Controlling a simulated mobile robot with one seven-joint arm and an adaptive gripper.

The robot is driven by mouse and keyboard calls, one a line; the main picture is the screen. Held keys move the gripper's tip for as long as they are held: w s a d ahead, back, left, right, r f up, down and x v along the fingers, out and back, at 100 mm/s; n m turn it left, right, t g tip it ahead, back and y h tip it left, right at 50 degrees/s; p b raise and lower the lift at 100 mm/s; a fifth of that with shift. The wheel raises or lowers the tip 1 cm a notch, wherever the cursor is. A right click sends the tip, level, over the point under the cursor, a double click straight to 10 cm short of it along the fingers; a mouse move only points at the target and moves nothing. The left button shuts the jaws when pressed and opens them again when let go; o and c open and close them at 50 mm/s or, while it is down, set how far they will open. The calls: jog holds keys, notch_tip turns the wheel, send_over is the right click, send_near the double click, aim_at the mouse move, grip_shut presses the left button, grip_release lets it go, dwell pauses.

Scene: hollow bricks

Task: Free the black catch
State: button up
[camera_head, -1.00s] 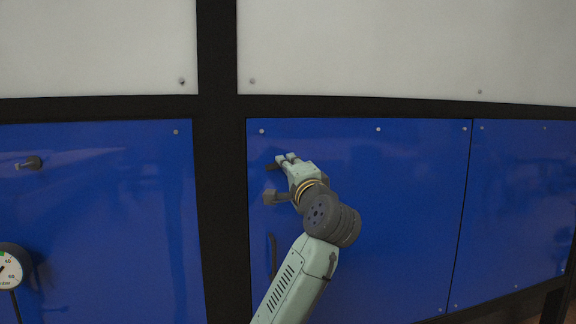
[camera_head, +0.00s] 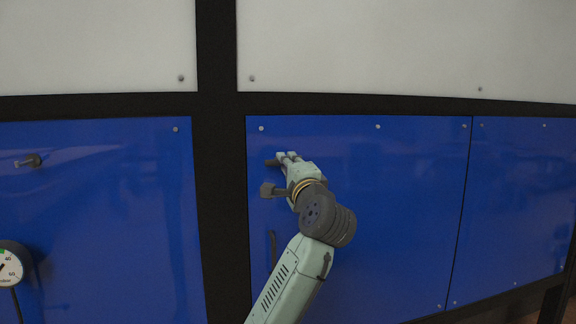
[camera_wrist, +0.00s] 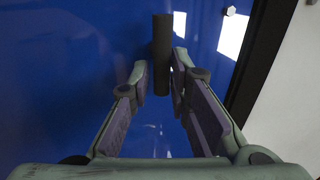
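The black catch (camera_wrist: 162,40) is a dark bar on the blue panel (camera_head: 400,210). In the wrist view it stands upright in the picture, its lower end between my fingertips. In the head view only a small dark part of the catch (camera_head: 270,162) shows left of my fingers, near the panel's upper left corner.
A dark upright handle (camera_head: 272,250) is on the same panel, below my gripper. A black frame post (camera_head: 222,200) stands left of it. The left blue panel carries another small catch (camera_head: 33,160) and a round gauge (camera_head: 10,268). White panels (camera_head: 400,45) lie above.

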jog(key=o, duration=0.3)
jog(key=shift+s, duration=0.1)
jog(key=v, duration=1.2)
